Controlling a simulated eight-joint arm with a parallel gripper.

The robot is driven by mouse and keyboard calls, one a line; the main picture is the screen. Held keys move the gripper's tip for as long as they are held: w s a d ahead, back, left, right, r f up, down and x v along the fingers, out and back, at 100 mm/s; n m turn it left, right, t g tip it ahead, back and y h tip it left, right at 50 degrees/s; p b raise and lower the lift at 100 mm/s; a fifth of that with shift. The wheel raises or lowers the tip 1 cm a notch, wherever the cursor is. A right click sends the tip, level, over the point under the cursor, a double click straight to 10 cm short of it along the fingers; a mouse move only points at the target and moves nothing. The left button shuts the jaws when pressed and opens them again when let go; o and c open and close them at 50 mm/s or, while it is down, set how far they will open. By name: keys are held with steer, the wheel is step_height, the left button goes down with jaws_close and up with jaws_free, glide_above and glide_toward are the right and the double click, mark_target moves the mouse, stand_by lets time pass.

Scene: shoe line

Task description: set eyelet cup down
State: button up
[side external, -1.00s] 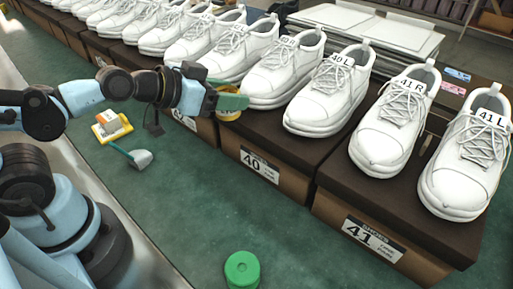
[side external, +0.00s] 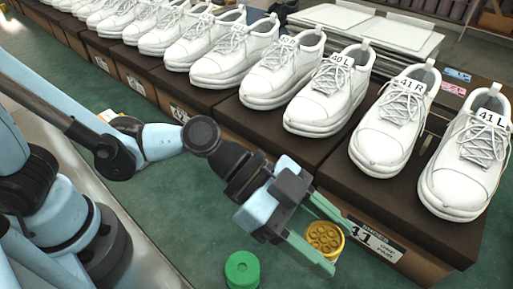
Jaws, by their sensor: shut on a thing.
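The eyelet cup (side external: 325,246) is a small yellow cup with round brassy pieces showing inside. It is upright between the two green fingers of my gripper (side external: 323,236), which is shut on it. The cup is in front of the shoe box labelled 41 (side external: 372,238) and partly covers the left end of its label. I cannot tell whether the cup's base touches the green table (side external: 200,230) or is a little above it.
A green round container (side external: 242,270) stands on the table left of my gripper. Shoe boxes topped with white shoes (side external: 398,125) run along the far side, close behind the cup. Open green table lies left of the green container.

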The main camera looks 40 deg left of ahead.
steer(key=s+d+m+g, duration=0.4)
steer(key=s+d, duration=0.2)
steer(key=s, duration=0.1)
steer(key=shift+s+f, duration=0.4)
steer(key=shift+f, duration=0.05)
steer(key=shift+w, duration=0.1)
steer(key=w+f, duration=0.2)
steer(key=w, duration=0.1)
steer(key=w+f, duration=0.2)
steer(key=w, duration=0.2)
steer(key=w+f, duration=0.3)
steer(key=w, duration=0.1)
steer(key=shift+w+a, duration=0.25)
steer(key=shift+a, duration=0.1)
steer(key=shift+f, duration=1.85)
steer(key=shift+f, duration=0.15)
steer(key=o, duration=1.1)
steer(key=shift+o, duration=0.2)
